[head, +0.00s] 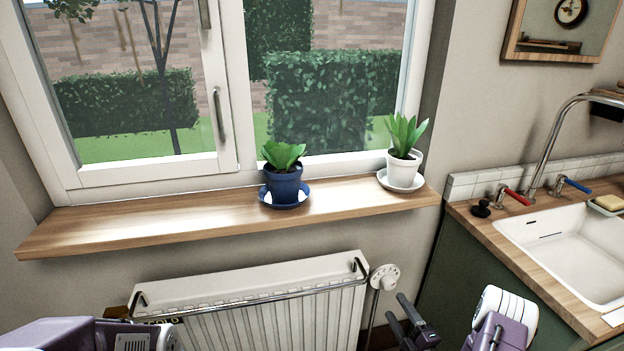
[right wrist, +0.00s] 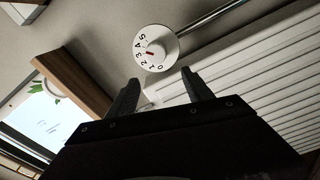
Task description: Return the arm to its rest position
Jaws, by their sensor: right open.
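My right gripper (head: 404,318) is at the bottom of the head view, just right of the radiator and below its dial. In the right wrist view its two dark fingers (right wrist: 160,82) stand apart with nothing between them. The white radiator dial (head: 384,277) is beyond the fingertips, apart from them. In the right wrist view the dial (right wrist: 157,47) shows numbers and a red mark on the lower-left side of its centre; the exact number is unclear. Purple parts of my left arm show at the bottom left. My left gripper is not visible.
The white radiator (head: 250,280) with a rail is under the wooden sill (head: 130,227). A blue pot (head: 284,185) and a white pot (head: 403,165) stand on saucers on the sill. The sink counter (head: 520,253) is close at the right.

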